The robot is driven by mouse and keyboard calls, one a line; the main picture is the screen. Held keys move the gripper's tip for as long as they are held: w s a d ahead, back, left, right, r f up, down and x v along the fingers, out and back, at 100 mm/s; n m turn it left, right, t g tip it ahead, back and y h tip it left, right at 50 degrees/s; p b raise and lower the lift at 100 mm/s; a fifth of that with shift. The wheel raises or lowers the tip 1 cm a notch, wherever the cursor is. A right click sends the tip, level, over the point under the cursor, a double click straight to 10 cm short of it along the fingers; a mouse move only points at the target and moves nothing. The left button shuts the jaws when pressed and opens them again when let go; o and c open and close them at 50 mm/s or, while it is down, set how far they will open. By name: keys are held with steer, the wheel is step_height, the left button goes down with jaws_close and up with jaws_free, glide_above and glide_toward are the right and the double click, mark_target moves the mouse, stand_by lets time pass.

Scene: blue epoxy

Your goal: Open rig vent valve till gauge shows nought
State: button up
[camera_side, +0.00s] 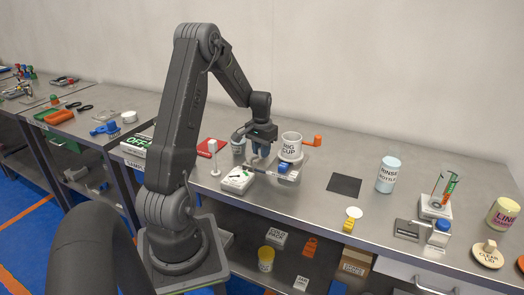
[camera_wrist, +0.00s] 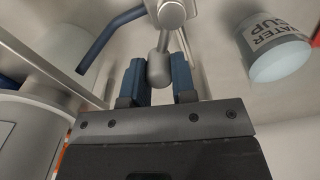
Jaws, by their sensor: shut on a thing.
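My gripper (camera_side: 262,152) is over the middle of the bench, just left of the white big cup (camera_side: 291,146). In the wrist view its blue fingers (camera_wrist: 157,80) are shut on a grey rounded metal knob (camera_wrist: 158,66) at the end of a short stem. The knob looks like the vent valve's handle, on metal rig parts beside the cup. An orange lever (camera_side: 312,141) sticks out behind the cup. I cannot make out a gauge face or a reading in either view.
The water cup (camera_wrist: 275,52) is close by on the right in the wrist view. A blue-capped part (camera_side: 283,168) sits before the big cup.

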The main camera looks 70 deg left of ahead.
steer(key=shift+d, duration=0.1)
steer(key=o, duration=0.9)
step_height(320, 180, up, 14)
stand_by(0.6)
steer(key=d+r+m+t+y, duration=0.1)
steer(key=d+r+m, duration=0.15)
steer(key=d, duration=0.75)
steer(key=d+r+m+t, duration=0.15)
steer(key=d+r, duration=0.25)
steer(key=d, duration=0.7)
steer(key=s+d+m+t, duration=0.1)
steer(key=s+d, duration=0.3)
steer(key=d, duration=0.3)
steer(key=s+d+f+m+t+h, duration=0.1)
steer(key=s+d+t, duration=0.1)
steer(key=s+d, duration=0.3)
steer(key=shift+s+d+f+m, duration=0.3)
steer(key=shift+d, duration=0.85)
